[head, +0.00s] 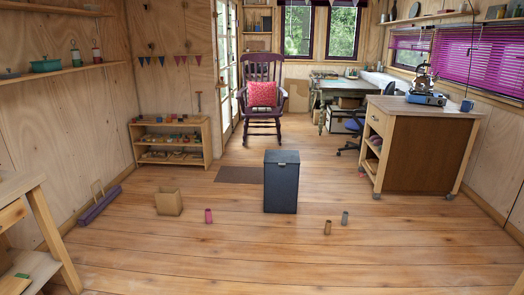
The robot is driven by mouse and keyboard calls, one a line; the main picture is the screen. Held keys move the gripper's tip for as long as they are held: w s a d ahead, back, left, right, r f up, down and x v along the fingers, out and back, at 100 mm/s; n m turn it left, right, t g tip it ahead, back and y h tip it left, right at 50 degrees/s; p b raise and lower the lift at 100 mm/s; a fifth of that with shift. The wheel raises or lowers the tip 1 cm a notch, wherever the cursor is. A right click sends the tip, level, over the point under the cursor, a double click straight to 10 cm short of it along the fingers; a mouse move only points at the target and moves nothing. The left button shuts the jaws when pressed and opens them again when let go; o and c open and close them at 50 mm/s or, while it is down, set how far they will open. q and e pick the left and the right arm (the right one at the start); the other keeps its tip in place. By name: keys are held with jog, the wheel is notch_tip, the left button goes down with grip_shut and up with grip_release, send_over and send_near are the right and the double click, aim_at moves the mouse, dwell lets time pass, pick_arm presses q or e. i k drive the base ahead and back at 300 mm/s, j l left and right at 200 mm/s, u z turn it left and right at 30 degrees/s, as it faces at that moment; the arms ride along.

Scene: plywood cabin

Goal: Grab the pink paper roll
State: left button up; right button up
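A small pink paper roll (208,216) stands upright on the wooden floor, left of the dark bin and right of an open cardboard box. Neither of my grippers shows in the head view. Nothing is seen touching the pink roll.
A dark bin (281,182) stands mid-floor. A brown roll (327,227) and a grey roll (345,218) stand to its right. The cardboard box (169,202) and a purple rolled mat (99,206) lie left. A wooden cart (424,148) stands right. The floor in front is clear.

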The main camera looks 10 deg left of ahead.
aim_at(209, 217)
jog(key=i, duration=2.35)
jog(key=j+u, duration=0.05)
jog(key=j, duration=0.1)
